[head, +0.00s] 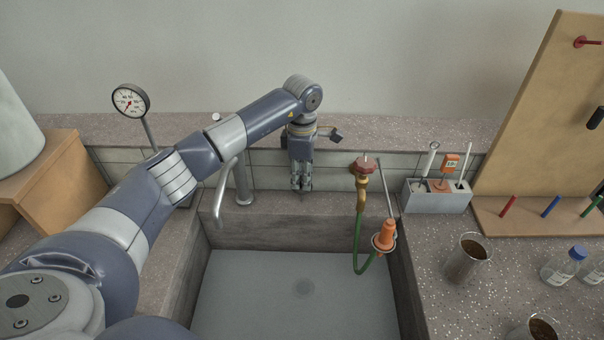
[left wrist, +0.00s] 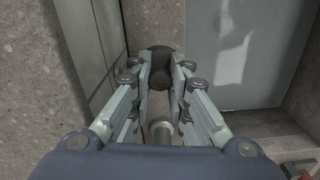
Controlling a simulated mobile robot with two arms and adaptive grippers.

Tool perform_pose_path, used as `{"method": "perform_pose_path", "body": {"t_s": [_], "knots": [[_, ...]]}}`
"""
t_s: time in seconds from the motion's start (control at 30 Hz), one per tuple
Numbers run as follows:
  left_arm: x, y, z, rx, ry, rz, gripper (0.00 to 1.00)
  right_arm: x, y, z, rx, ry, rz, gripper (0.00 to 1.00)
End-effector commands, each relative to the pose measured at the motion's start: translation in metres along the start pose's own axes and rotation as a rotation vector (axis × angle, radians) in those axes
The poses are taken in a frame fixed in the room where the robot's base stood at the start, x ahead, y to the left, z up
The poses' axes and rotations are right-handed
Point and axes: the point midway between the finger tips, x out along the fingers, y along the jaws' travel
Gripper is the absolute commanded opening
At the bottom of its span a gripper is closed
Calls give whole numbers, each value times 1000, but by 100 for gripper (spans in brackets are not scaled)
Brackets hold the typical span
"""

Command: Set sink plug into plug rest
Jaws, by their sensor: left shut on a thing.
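My left gripper (head: 301,188) points straight down over the back edge of the sink, just right of the tap. In the left wrist view its fingers (left wrist: 159,75) are closed in on a dark round piece at their tips, which looks like the sink plug (left wrist: 160,58). In the head view the fingers mostly hide it. A short grey cylinder (left wrist: 160,132) shows between the fingers; I cannot tell whether it is the plug rest. I cannot pick out the plug rest for sure in either view. My right gripper is not in view.
The sink basin (head: 255,305) is empty, with a round drain mark. A tap (head: 243,185) stands left of the gripper. A red valve (head: 365,164) with a green hose (head: 357,240) stands right.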

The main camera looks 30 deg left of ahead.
Motion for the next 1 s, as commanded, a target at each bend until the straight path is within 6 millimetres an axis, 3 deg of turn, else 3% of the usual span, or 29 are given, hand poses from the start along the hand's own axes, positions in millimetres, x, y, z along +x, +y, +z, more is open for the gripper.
{"method": "perform_pose_path", "body": {"t_s": [0.6,1.0], "knots": [[52,-1,-1,-1,3,-5,0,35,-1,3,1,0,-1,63],[60,-4,0,0,5,-16,0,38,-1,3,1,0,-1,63]]}}
